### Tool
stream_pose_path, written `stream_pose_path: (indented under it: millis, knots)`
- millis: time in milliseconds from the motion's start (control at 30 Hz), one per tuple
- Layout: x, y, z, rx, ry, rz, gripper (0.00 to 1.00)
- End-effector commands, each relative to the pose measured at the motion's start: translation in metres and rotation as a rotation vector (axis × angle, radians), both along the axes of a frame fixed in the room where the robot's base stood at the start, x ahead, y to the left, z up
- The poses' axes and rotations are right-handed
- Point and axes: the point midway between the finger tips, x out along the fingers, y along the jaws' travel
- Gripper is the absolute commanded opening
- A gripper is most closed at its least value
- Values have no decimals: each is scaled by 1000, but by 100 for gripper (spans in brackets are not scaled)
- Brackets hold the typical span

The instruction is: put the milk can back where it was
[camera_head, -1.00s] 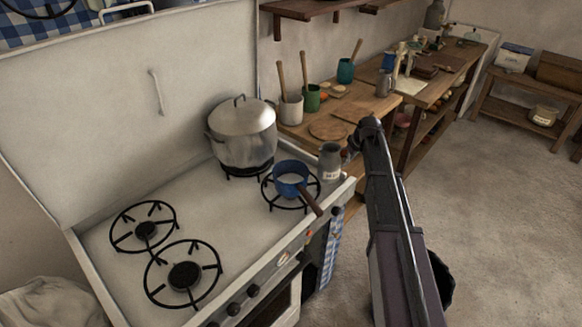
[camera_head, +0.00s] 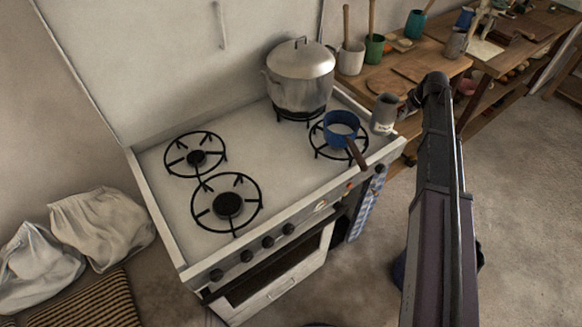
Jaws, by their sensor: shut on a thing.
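The fingers are small and partly hidden by the arm and can. I cannot tell whether the can touches the stove top or is held above it.
A blue saucepan (camera_head: 341,126) sits on the right burner, its handle pointing forward beside the can. A large lidded pot (camera_head: 300,75) stands behind. The wooden counter (camera_head: 425,68) holds cups, boards and a grey jug (camera_head: 455,42). The left burners (camera_head: 228,205) are bare.

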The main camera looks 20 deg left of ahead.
Motion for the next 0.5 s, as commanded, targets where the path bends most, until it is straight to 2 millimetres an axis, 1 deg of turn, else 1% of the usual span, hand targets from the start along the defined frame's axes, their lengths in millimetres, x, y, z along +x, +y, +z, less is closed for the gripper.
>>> stream_pose_path:
  millis: [33,500]
  knots:
    - [0,0,12,0,0,0,0]
    - [0,0,74,0,0,0,0]
